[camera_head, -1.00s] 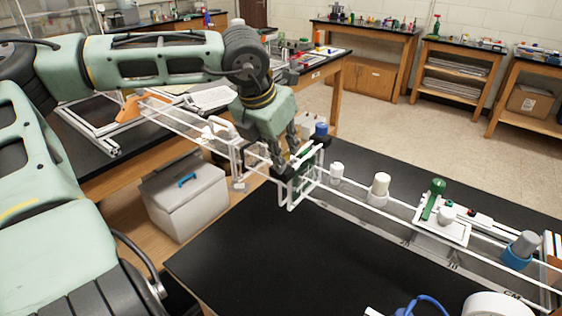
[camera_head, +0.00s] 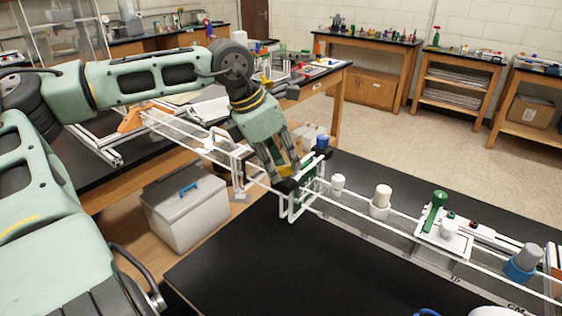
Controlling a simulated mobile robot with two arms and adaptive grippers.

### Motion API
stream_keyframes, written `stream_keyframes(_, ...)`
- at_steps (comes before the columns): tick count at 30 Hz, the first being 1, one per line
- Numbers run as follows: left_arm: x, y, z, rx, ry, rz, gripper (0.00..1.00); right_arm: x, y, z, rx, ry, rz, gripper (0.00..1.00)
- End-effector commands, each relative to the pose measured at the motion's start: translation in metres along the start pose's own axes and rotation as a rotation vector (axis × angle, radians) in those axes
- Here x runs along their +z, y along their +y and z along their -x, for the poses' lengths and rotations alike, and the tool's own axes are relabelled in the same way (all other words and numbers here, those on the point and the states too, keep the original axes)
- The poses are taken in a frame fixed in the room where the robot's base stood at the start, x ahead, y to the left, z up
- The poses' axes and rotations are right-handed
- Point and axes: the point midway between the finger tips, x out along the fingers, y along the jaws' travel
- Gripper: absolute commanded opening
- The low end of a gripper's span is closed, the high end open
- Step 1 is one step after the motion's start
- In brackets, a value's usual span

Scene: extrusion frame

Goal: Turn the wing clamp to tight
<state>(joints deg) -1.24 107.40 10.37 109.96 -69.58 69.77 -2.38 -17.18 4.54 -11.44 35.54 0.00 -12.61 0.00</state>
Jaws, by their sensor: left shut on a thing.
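The white extrusion frame (camera_head: 345,207) runs from the back left across the black bench. My left gripper (camera_head: 287,178) points down at the frame's near-middle upright section. Its fingers are closed around a small part with yellow showing, which appears to be the wing clamp; the fingers hide most of it, so its turn angle cannot be read. A dark green part (camera_head: 309,168) sits just right of the fingers. My right gripper is not in view.
Right along the frame are a white bottle (camera_head: 381,197), a green-handled fixture (camera_head: 437,212) and a grey-and-blue cylinder (camera_head: 525,260). A blue-capped item (camera_head: 322,143) stands behind the gripper. A grey box (camera_head: 187,210) is at lower left.

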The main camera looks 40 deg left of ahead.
Motion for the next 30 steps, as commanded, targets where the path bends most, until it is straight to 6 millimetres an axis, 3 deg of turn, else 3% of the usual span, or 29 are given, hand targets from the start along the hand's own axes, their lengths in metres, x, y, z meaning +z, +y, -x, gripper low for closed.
stream_keyframes(10,0.0,0.001,0.001,0.002,-0.001,-0.006,0.0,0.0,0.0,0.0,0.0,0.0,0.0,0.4)
stream_keyframes(11,0.0,0.001,0.001,0.002,-0.001,-0.006,0.14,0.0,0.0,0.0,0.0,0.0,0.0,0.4)
stream_keyframes(17,0.0,0.0,0.0,0.002,0.0,-0.004,0.31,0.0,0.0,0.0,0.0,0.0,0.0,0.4)
stream_keyframes(26,0.0,0.0,0.001,0.001,0.0,-0.003,0.31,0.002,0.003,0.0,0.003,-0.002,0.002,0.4)
stream_keyframes(30,0.001,0.001,0.012,0.002,-0.002,-0.003,0.31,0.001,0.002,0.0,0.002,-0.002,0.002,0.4)
